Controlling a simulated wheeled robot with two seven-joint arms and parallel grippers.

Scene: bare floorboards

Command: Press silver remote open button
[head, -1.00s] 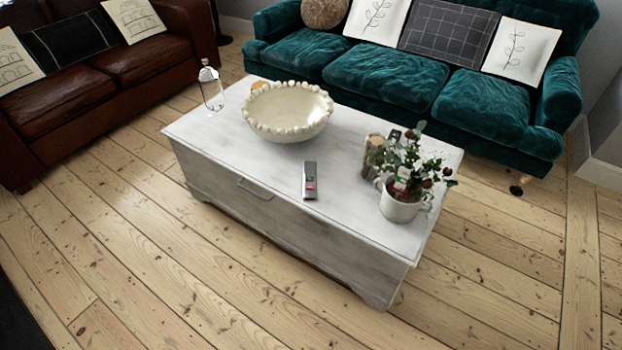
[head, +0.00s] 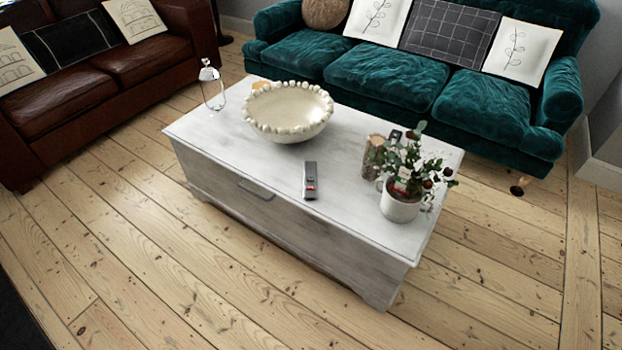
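A silver remote (head: 310,178) lies on the white wooden chest table (head: 235,165), near its front edge. Its lower end shows red and dark buttons; they are too small to tell apart. A second, dark object (head: 395,137) lies partly hidden behind the plant; I cannot tell what it is. Neither of my grippers shows in the head view.
On the table stand a cream bowl with a beaded rim (head: 289,112), a glass bottle (head: 212,86), a wooden piece (head: 374,154) and a potted plant (head: 400,205). A teal sofa (head: 390,82) and a brown leather sofa (head: 110,75) stand behind. The front floorboards (head: 180,270) are clear.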

